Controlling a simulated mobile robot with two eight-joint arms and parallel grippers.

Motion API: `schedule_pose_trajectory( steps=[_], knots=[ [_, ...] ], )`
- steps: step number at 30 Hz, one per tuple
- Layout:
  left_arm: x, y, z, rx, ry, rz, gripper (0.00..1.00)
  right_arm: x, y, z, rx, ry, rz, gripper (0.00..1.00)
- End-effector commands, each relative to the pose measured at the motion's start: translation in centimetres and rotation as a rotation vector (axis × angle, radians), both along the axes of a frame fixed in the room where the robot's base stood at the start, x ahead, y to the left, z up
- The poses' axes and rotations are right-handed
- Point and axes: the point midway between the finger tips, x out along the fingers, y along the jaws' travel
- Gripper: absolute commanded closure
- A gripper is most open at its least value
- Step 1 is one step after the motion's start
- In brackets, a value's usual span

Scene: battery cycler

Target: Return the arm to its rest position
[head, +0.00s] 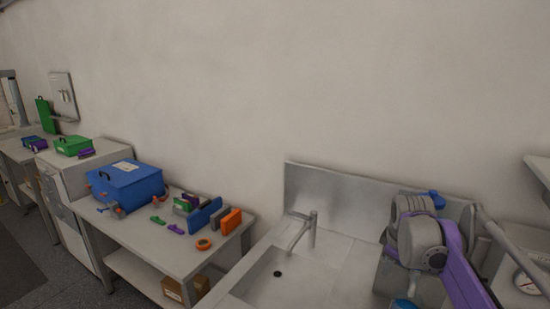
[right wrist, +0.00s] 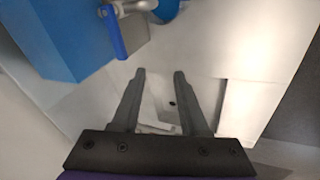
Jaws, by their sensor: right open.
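My right arm (head: 450,255), with grey joints and a purple link, is folded at the right of the head view, in front of the steel sink unit. The fingers of its gripper cannot be made out clearly there. In the right wrist view the right gripper (right wrist: 159,76) is open, its two dark fingers apart with nothing between them. Pale surfaces with a small dark spot lie beyond the fingertips. My left arm and gripper are not in view.
The sink (head: 285,275) has a tap (head: 305,232) standing at its back. Left of it, a bench (head: 140,236) holds a blue case (head: 125,187), an orange ring (head: 203,244) and several small items. A blue body (right wrist: 75,40) fills the wrist view's upper left. A pressure gauge (head: 527,283) is far right.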

Motion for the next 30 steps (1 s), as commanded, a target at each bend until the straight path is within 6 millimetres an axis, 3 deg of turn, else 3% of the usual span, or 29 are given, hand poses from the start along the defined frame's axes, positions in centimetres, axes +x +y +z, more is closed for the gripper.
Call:
schedule_pose_trajectory(
  steps=[3,9,15,18,24,30],
  knots=[
    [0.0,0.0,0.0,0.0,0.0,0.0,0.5,-4.7,3.5,-1.0,0.072,-0.052,-0.118,0.56],
    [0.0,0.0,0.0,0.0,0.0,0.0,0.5,-12.7,8.2,-4.5,0.213,-0.132,-0.327,0.56],
    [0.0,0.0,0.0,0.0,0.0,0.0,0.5,-20.3,11.5,-9.7,0.36,-0.19,-0.522,0.56],
    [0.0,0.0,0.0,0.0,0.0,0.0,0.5,-23.0,12.4,-12.1,0.418,-0.209,-0.595,0.56],
    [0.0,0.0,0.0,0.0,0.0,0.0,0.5,-25.4,13.2,-14.5,0.478,-0.223,-0.671,0.56],
    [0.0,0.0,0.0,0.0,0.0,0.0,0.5,-25.5,13.3,-14.6,0.484,-0.225,-0.678,0.56]
  ],
)
